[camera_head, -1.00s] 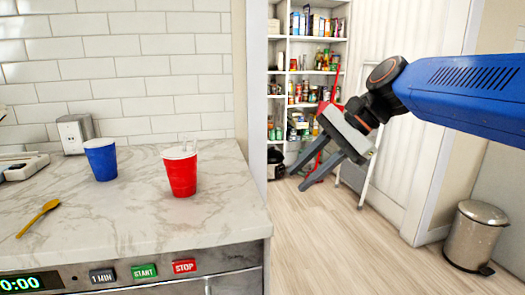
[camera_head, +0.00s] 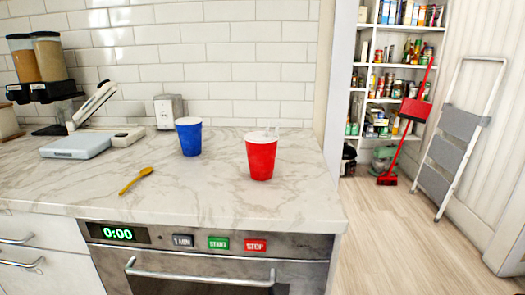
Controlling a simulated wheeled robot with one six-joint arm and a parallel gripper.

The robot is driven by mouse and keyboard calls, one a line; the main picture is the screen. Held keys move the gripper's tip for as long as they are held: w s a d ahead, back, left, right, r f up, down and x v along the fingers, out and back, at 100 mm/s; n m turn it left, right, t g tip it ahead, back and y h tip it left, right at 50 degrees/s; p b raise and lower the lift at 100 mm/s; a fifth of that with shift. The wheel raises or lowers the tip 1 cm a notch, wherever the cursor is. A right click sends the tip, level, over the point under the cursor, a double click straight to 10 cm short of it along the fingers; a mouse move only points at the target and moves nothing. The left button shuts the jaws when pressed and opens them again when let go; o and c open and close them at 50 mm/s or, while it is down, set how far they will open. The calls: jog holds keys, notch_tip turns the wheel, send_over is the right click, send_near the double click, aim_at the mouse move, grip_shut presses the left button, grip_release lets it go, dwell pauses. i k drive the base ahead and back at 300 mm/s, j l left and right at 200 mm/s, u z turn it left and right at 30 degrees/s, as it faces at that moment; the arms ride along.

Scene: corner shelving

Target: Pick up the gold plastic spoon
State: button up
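The gold plastic spoon (camera_head: 136,180) lies flat on the marble countertop (camera_head: 210,197), left of centre and close to the front edge. Its bowl end points up and right, and its handle end points down and left toward the edge. Nothing covers it. My gripper is not in view now.
A blue cup (camera_head: 189,137) and a red cup (camera_head: 261,157) stand right of the spoon. A scale-like device (camera_head: 77,145) and a cereal dispenser (camera_head: 40,70) are at left. An oven (camera_head: 200,262) is below. A stepladder (camera_head: 455,140) and broom (camera_head: 400,140) stand right.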

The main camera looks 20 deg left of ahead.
aim_at(145, 172)
jog(key=u, duration=1.7)
